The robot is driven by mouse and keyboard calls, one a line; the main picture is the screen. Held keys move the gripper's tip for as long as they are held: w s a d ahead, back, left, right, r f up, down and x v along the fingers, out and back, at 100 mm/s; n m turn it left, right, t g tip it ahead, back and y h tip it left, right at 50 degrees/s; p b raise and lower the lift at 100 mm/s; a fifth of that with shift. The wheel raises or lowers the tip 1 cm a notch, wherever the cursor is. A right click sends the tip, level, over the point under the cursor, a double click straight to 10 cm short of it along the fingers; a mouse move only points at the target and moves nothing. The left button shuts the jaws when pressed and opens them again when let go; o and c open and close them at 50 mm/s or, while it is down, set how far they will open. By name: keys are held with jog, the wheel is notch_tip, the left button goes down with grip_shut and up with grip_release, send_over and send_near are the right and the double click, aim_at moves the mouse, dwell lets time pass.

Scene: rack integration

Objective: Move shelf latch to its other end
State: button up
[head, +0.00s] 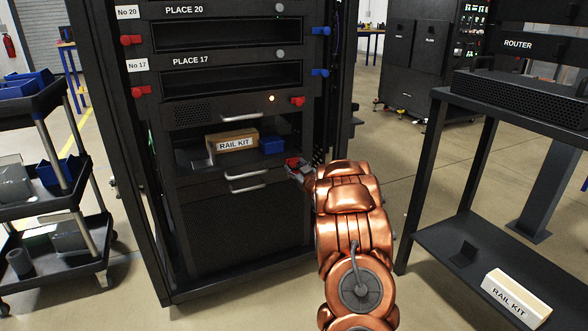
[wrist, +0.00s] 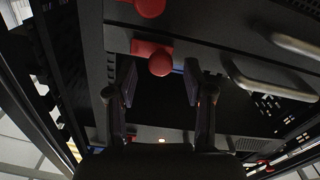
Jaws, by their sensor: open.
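The red shelf latch (wrist: 150,48) with its round knob (wrist: 160,63) is in the wrist view, on the dark front of the rack. In the head view, a red part (head: 292,162) shows at the right end of the shelf with the rail kit, partly hidden by my gripper (head: 301,170). In the wrist view my gripper (wrist: 160,75) is open, its two dark fingers apart. The knob appears between the fingertips. I cannot tell whether either finger touches it.
The rack shelf (head: 197,166) holds a rail kit box (head: 233,141) and a blue bin (head: 272,146). Another red latch (head: 298,101) sits above. Metal handles (head: 246,175) protrude below. A cart (head: 60,205) stands left and a dark table (head: 450,100) right.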

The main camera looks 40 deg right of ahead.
jog(key=shift+x, duration=0.75)
grip_shut()
dwell(0.4)
